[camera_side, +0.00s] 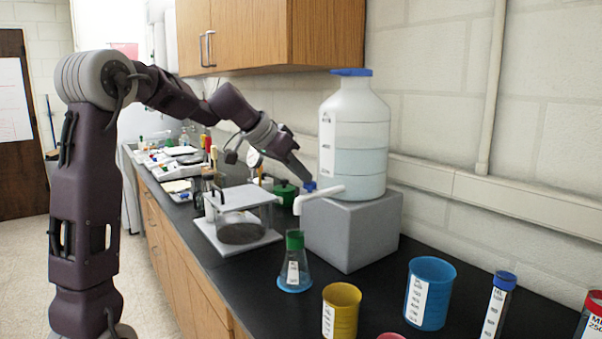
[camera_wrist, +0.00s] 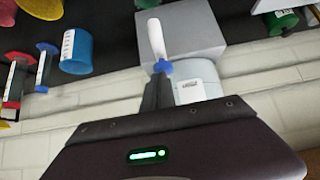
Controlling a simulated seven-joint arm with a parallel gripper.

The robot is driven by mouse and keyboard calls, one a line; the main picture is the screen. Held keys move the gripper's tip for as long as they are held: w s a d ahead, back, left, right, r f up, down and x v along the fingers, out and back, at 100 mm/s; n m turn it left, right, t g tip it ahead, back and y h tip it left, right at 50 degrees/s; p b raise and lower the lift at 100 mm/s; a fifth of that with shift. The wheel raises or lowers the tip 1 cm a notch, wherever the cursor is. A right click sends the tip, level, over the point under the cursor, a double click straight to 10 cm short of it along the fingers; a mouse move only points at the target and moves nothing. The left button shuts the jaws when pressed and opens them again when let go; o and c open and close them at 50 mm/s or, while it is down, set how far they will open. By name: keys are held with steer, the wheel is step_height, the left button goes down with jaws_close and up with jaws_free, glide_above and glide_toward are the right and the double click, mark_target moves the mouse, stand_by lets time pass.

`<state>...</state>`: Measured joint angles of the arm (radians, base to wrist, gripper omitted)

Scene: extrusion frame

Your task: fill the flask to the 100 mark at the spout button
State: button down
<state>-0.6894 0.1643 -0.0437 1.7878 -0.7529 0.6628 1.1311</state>
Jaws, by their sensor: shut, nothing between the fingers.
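A large white jug (camera_side: 352,155) with a blue cap and pale liquid stands on a grey block (camera_side: 345,235). Its white spout (camera_side: 322,196) points out over the bench front, with a blue button (camera_side: 310,186) on it. The wrist view shows the fingers (camera_wrist: 160,84) close by the button (camera_wrist: 163,67) and spout (camera_wrist: 157,38).
A white stand (camera_side: 240,232) with a dark disc is left of the block. A yellow beaker (camera_side: 341,312), a blue beaker (camera_side: 430,292) and a blue-topped cylinder (camera_side: 497,305) stand to the right. A wooden cupboard (camera_side: 245,35) hangs above, and the wall runs behind the jug.

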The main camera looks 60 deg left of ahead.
steer(key=shift+f, duration=0.1)
steer(key=shift+f, duration=0.85)
steer(key=shift+s+d+f, duration=0.1)
steer(key=shift+f, duration=0.05)
stand_by(0.4)
stand_by(4.3)
steer(key=shift+r, duration=0.4)
step_height(320, 180, up, 4)
steer(key=shift+f, duration=0.1)
steer(key=v, duration=1)
